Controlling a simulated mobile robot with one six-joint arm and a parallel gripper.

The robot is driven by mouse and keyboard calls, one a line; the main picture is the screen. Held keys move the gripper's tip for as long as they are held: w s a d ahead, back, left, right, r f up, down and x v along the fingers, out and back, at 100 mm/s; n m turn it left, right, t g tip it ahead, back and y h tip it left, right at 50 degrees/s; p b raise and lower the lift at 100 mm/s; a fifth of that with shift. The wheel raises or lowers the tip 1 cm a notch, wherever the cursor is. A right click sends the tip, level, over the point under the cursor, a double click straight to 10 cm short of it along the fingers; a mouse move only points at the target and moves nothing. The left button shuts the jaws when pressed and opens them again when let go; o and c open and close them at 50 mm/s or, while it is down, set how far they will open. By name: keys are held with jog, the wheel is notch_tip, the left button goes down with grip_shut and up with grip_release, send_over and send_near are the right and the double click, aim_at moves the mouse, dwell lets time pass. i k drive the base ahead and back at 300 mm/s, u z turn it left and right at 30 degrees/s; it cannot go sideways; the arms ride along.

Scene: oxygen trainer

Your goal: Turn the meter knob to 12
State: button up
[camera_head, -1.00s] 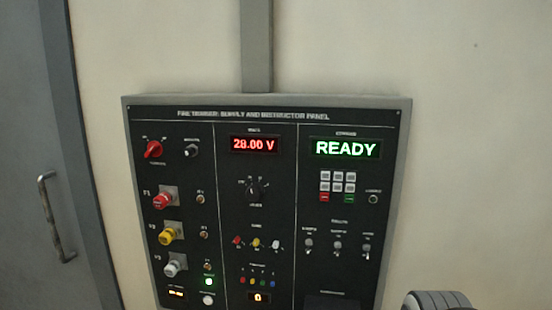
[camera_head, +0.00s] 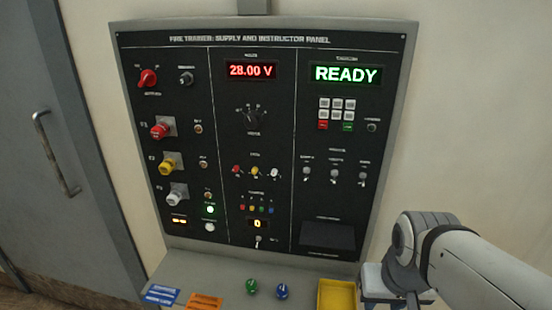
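The black meter knob (camera_head: 251,117) sits in the middle column of the panel (camera_head: 227,200), below the red "28.00 V" display (camera_head: 251,71). Its pointer and the small scale marks around it are too blurred to read. My arm (camera_head: 470,262) enters at the lower right, well away from the knob. My gripper itself cannot be made out in this view.
A red rotary knob (camera_head: 148,78) and red, yellow and white connectors are on the left. A green READY display (camera_head: 346,75) and keypad (camera_head: 337,110) are at right. On the shelf are a green knob (camera_head: 252,286), a blue knob (camera_head: 282,291), and a yellow tray (camera_head: 337,295).

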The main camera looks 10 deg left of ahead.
aim_at(253, 120)
jog(key=u, duration=1.45)
jog(key=k, duration=0.6)
jog(key=z, duration=0.35)
jog(key=i, duration=0.5)
jog(key=z, duration=0.05)
